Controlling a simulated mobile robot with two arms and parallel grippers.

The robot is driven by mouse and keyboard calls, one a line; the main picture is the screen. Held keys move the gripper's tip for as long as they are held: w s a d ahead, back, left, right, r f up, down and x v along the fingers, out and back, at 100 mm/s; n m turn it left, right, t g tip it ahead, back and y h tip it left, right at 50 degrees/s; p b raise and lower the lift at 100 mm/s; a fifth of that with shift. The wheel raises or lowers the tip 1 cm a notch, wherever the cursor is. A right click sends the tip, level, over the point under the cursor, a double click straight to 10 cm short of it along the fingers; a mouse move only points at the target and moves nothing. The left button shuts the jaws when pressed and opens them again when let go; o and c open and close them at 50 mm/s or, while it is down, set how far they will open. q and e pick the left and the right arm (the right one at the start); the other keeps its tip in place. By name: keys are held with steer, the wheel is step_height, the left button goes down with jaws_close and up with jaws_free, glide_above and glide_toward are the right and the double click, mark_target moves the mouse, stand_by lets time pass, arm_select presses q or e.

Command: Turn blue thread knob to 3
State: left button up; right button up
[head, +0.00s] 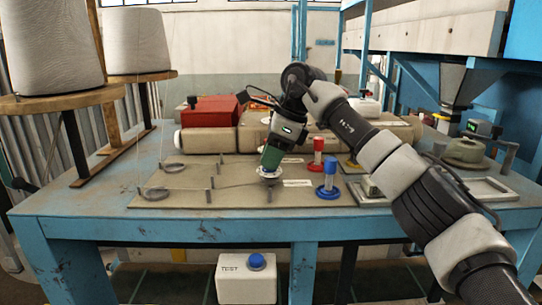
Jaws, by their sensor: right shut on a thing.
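The blue thread knob (330,177) stands upright on the tan board (190,199), with a blue cap, a pale stem and a blue round foot. A red knob (318,152) of like shape stands just behind it. My right gripper (269,171) points down at the board, left of both knobs and apart from the blue one. Its green lower end is shut on a small white round piece (266,175); the fingers mostly hide the contact. No setting number on the blue knob is readable. My left gripper is not in view.
White thread cones (55,42) stand on wooden discs at the left. Wire loops (156,193) and small pegs stand on the board. A red box (212,110) and tan machine housing lie behind. A metal tray (485,188) is at the right. A white box (246,280) sits below the table.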

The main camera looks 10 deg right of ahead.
steer(key=n+g, duration=0.1)
steer(key=n, duration=0.3)
steer(key=shift+w+r+n+g, duration=0.1)
steer(key=shift+r+n+g, duration=0.05)
steer(key=shift+n+g, duration=0.2)
stand_by(0.4)
steer(key=o, duration=0.9)
steer(key=shift+d, duration=0.1)
